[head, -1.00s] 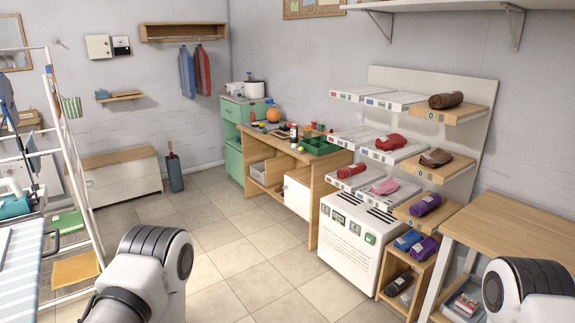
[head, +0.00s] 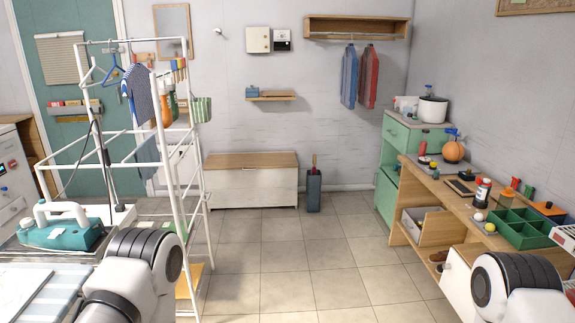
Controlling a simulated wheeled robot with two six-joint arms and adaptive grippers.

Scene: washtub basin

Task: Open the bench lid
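A low white storage bench (head: 252,188) with a wooden lid (head: 252,160) stands against the back wall, left of the middle in the head view. Its lid lies flat and shut. A white drying rack partly overlaps its left end. The bench is well across the floor from me. Parts of my two arms show at the bottom left and bottom right, but neither gripper is in view.
The tiled floor (head: 285,250) is clear up to the bench. The drying rack (head: 165,165) and an ironing board (head: 30,290) stand on the left. A wooden worktable (head: 455,205) and a green cabinet (head: 387,165) line the right. A dark bin (head: 314,192) stands right of the bench.

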